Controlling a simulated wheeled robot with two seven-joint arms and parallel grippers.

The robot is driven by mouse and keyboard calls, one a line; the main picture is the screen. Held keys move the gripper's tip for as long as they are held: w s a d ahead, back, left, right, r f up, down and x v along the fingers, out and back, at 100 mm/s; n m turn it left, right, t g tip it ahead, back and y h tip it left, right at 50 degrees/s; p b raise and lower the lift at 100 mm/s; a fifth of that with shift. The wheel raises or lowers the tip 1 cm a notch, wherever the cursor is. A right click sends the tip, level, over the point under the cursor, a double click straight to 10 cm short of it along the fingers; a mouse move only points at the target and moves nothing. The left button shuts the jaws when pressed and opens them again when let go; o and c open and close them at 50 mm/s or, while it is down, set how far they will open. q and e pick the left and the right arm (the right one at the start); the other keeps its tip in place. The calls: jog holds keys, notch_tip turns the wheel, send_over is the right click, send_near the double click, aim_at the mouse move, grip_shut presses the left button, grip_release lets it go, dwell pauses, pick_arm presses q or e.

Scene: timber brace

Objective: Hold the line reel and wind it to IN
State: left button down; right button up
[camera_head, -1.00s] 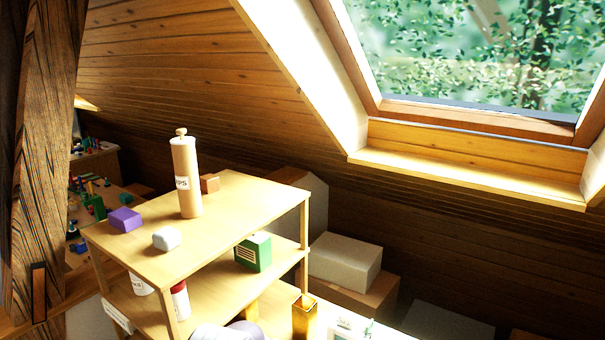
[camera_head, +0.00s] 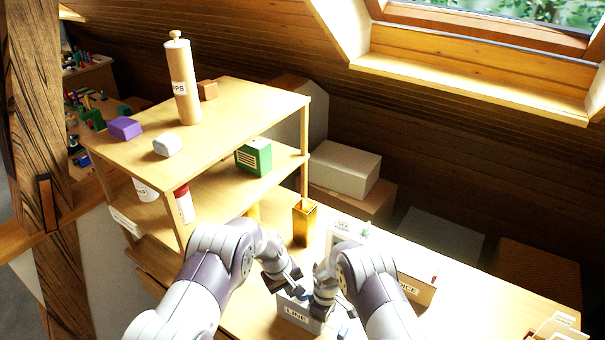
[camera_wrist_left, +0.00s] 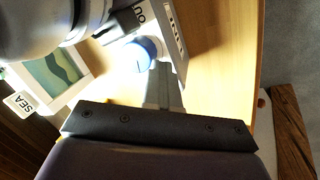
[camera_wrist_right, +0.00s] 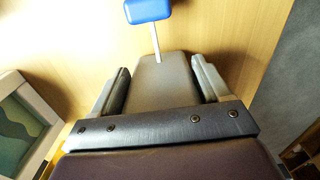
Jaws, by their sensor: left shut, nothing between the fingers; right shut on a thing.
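The line reel (camera_head: 297,313) is a grey box with a LINE label, on the bench below the shelf. My right gripper (camera_head: 319,304) is shut on the reel. In the right wrist view its fingers (camera_wrist_right: 163,80) flank a grey block (camera_wrist_right: 163,88), with a blue handle (camera_wrist_right: 148,11) on a thin rod beyond. My left gripper (camera_head: 293,284) is shut and empty, close above the reel.
A wooden shelf (camera_head: 225,106) with a tall tube, small blocks and a green box stands behind left. A brass-coloured holder (camera_head: 304,222), a SEA picture (camera_wrist_left: 55,80) and a label ending in ICE (camera_head: 411,290) are close by. The bench's right side (camera_head: 480,300) is mostly clear.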

pick_arm(q)
jog(key=shift+w+r, duration=0.1)
jog(key=shift+w, duration=0.2)
dwell(0.4)
jog(key=shift+a, duration=0.35)
jog(key=v, duration=0.3)
jog(key=d+v, duration=0.1)
jog(key=v, duration=0.1)
jog(key=shift+w+r, duration=0.1)
jog(key=shift+r, duration=0.45)
